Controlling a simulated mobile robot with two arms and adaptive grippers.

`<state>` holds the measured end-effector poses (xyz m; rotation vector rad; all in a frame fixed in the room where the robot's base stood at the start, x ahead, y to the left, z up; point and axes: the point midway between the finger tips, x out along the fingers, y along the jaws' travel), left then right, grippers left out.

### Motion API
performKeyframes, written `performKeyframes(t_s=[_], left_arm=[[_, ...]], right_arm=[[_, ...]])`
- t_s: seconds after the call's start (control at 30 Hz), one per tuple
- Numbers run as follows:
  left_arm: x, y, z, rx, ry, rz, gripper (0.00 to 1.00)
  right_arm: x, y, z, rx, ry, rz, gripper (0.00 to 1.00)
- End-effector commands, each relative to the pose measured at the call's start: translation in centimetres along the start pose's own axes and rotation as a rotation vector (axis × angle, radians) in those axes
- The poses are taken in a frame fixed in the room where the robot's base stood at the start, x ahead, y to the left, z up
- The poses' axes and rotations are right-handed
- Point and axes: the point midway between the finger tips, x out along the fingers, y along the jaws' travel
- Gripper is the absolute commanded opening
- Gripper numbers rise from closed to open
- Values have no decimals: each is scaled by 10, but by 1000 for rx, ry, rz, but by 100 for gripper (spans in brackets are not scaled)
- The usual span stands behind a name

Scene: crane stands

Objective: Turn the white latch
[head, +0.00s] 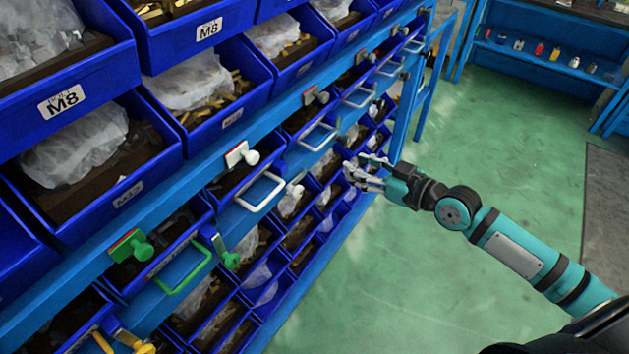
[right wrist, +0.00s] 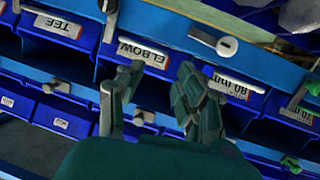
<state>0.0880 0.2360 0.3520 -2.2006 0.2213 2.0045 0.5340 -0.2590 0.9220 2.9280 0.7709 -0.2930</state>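The white latch (head: 243,154) sits on the blue rail of the shelf rack, left of centre in the head view. It has a white plate and a round knob. In the right wrist view, the white latch (right wrist: 227,46) is at the upper right, above the drawer labelled 80 mm. My right gripper (head: 357,172) is to the right of the latch and apart from it, in front of the drawers. In the wrist view its two fingers (right wrist: 160,80) are spread with nothing between them. My left gripper is not in view.
A white handle (head: 260,192) is below the latch. A green latch (head: 131,246) and green handle (head: 184,272) are at lower left. A grey latch (head: 316,96) is farther along the rail. Blue bins (head: 205,138) stand above. The green floor (head: 480,170) at right is clear.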

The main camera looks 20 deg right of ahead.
Motion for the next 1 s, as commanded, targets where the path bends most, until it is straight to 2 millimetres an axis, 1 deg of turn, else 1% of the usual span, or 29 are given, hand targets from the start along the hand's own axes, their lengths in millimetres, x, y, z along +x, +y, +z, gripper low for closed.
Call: performKeyframes(t_s=[0.03, 0.1, 0.17, 0.2, 0.4, 0.53, 0.67, 0.77, 1.0], left_arm=[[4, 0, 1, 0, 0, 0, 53], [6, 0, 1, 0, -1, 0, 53], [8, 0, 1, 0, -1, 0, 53], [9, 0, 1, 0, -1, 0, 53], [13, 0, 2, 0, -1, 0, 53], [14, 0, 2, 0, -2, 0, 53], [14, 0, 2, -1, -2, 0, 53], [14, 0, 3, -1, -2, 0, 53], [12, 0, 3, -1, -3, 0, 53]], right_arm=[[-7, 2, 19, -9, 12, 40, 44], [-18, 2, 33, -34, 56, 77, 54], [-28, -5, 43, -58, 96, 82, 55], [-35, -12, 49, -73, 122, 72, 55], [-64, -58, 72, -127, 206, -52, 55], [-74, -76, 79, -138, 223, -112, 55], [-70, -81, 79, -141, 228, -126, 55], [-59, -82, 76, -142, 230, -125, 55], [-16, -88, 64, -143, 232, -125, 55]])
